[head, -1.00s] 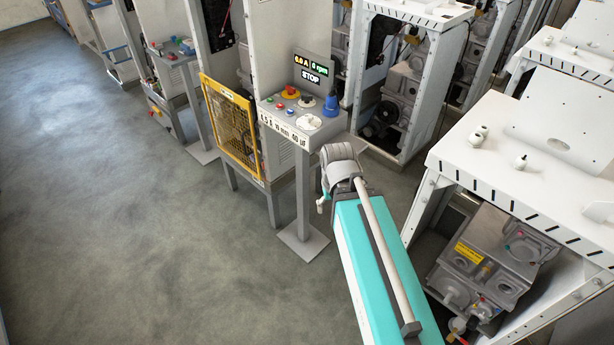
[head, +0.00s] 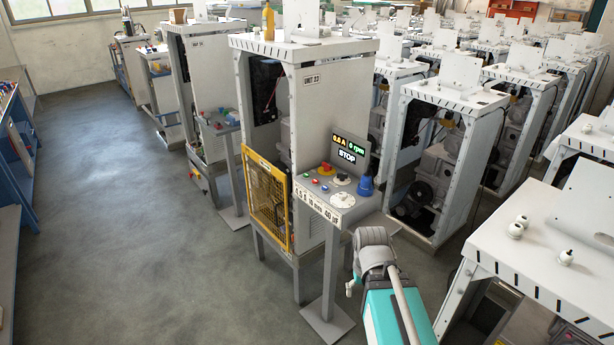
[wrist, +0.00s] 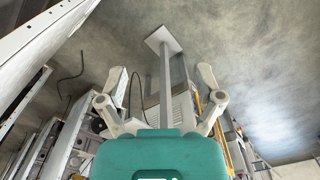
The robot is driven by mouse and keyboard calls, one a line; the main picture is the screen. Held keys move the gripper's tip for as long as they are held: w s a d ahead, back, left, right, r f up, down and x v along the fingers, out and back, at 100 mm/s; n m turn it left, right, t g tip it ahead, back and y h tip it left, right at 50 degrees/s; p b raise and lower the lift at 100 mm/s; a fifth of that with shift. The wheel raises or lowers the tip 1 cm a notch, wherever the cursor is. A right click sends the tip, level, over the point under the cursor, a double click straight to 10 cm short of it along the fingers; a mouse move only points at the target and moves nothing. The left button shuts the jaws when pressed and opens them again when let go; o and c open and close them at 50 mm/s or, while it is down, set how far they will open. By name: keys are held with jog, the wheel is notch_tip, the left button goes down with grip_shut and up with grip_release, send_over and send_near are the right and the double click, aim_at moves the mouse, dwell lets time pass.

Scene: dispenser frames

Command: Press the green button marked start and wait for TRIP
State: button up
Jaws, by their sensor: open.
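The control panel (head: 337,207) stands on a post in front of the cabinet marked UNIT. Its display (head: 347,150) shows 0.0 A, 0 rpm and STOP. My arm ends in front of the panel, and my gripper's fingers are not clear there. In the wrist view my gripper (wrist: 163,85) is open and empty, with the panel's post between the fingers.
A yellow mesh guard (head: 265,198) is on the cabinet left of the panel. A white-topped frame (head: 530,245) stands close on the right, and more frames fill the back. The floor (head: 130,220) on the left is clear. A blue shelf (head: 15,150) is at the far left.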

grip_shut()
dwell(0.3)
dwell(1.2)
